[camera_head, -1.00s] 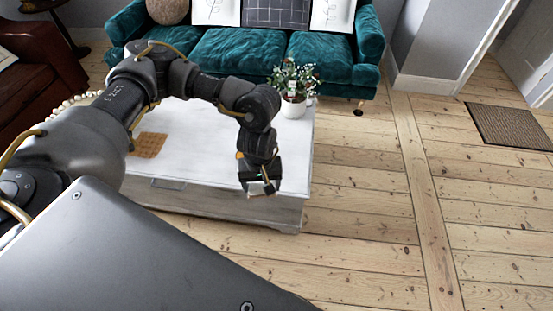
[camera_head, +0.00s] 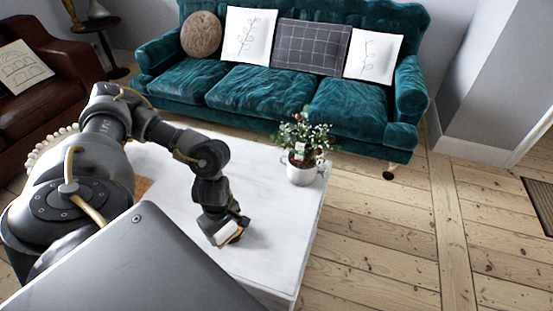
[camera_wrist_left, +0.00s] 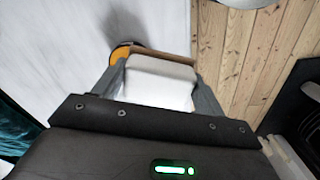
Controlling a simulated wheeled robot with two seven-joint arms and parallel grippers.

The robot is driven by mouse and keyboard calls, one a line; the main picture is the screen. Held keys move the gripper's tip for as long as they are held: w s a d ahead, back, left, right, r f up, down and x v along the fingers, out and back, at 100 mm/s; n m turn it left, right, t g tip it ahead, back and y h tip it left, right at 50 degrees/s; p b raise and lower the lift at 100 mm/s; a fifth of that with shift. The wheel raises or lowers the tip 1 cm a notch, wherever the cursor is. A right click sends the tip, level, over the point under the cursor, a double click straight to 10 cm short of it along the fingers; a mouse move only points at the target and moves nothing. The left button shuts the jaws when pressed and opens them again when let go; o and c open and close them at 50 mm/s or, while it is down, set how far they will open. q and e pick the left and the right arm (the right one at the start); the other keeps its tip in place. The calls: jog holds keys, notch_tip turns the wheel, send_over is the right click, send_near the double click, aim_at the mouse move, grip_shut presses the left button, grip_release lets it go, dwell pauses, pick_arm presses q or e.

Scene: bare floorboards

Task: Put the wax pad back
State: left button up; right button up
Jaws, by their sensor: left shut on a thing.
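My left gripper (camera_head: 230,236) is low over the right part of the white table top. In the left wrist view its fingers (camera_wrist_left: 160,68) are closed on the sides of a white block with a brown edge, which looks like the wax pad (camera_wrist_left: 160,82). The pad also shows in the head view (camera_head: 227,231), small and partly hidden by the gripper. A shadow lies on the table beside the gripper; I cannot tell whether the pad touches the table. My right gripper is in no view.
A tan mat (camera_head: 143,186) is mostly hidden behind my left arm. A teal sofa (camera_head: 262,95) stands behind. Bare floorboards (camera_head: 385,235) lie to the right.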

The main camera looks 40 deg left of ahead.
pick_arm(q)
jog(key=w+d+f, duration=0.2)
jog(key=w+f, duration=0.1)
jog(key=w+d+f, duration=0.6)
jog(key=w, duration=0.1)
jog(key=shift+d+p, duration=0.15)
jog(key=shift+p, duration=0.15)
jog(key=shift+w+d+f, duration=0.2)
jog(key=shift+f, duration=0.05)
notch_tip(320, 180, down, 3)
jog(key=shift+w+d+f, duration=0.1)
jog(key=shift+f, duration=0.15)
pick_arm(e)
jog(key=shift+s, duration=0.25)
pick_arm(q)
jog(key=shift+f+b, duration=0.1)
jog(key=shift+b, duration=0.25)
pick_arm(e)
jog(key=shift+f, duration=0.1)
